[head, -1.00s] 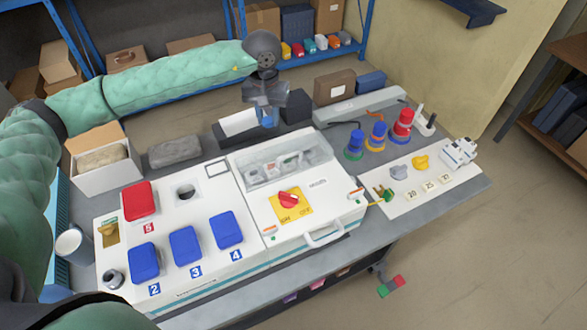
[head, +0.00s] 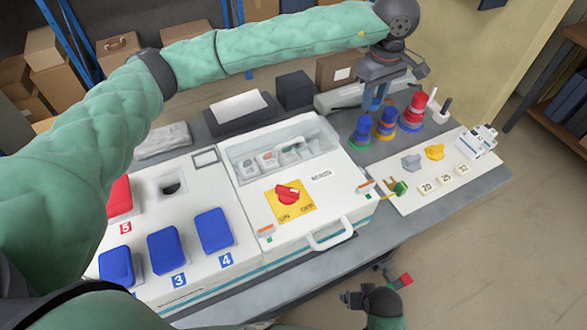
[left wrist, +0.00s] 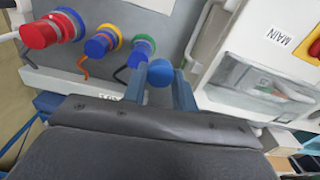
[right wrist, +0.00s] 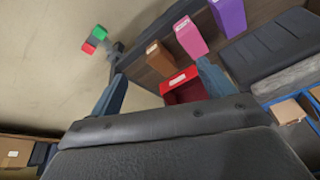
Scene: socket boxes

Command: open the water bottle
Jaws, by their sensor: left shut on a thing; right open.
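My left gripper (head: 375,98) is at the back of the bench, close to the coloured plugs. In the left wrist view it is shut on a round blue thing (left wrist: 160,73), which looks like a bottle cap seen end-on. No bottle body can be made out below it, so I cannot tell whether it is still on a bottle. My right gripper (head: 372,300) is low in front of the bench. In the right wrist view its fingers (right wrist: 160,86) are apart with nothing between them.
Red (head: 412,112), yellow-ringed blue (head: 386,122) and green-based blue (head: 361,132) plugs stand beside the left gripper. The white switch box (head: 330,190) fills the bench middle. A red bin (right wrist: 183,88) and coloured boxes show under the bench. Open floor lies right of the bench.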

